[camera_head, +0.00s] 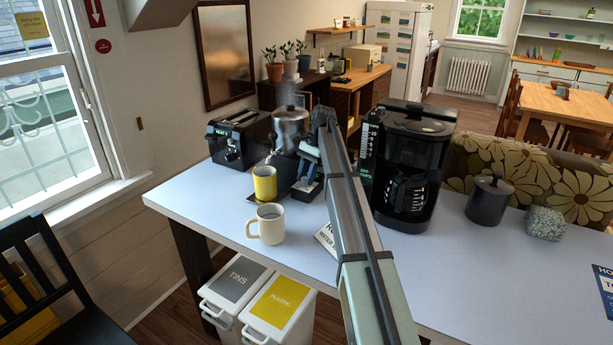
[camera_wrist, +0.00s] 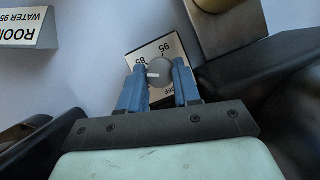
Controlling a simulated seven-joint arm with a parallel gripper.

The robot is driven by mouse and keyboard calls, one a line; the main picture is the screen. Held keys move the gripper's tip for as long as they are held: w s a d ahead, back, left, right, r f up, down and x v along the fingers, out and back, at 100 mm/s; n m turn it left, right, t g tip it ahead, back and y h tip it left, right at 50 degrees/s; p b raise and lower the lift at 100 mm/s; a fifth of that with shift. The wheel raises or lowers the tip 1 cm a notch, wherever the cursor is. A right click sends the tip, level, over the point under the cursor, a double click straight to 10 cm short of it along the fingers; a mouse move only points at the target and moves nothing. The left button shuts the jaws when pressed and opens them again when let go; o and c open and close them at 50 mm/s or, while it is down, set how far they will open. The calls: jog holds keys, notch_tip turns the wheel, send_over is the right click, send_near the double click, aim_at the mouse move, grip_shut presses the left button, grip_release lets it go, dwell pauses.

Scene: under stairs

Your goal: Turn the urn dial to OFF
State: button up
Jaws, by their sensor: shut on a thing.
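The silver urn (camera_head: 291,128) stands steaming at the back of the counter, partly hidden by my arm. Its dial is a round grey knob (camera_wrist: 159,73) on a white plate (camera_wrist: 139,54) printed 85, 95 and OFF. The white mark on the knob points left in the wrist view, close to the 85 side; OFF is at the lower right, partly covered. My gripper (camera_wrist: 159,85) has its blue fingers on both sides of the knob and is shut on it. In the head view my gripper (camera_head: 304,180) is low in front of the urn, and the knob is hidden.
A yellow mug (camera_head: 264,183) stands left of my gripper, and a cream mug (camera_head: 268,224) nearer the front edge. A toaster (camera_head: 238,138) is behind left. A black coffee maker (camera_head: 407,165) stands right of my arm. A sign (camera_wrist: 28,27) lies close by.

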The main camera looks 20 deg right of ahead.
jog(key=o, duration=1.1)
jog(key=shift+c, duration=0.2)
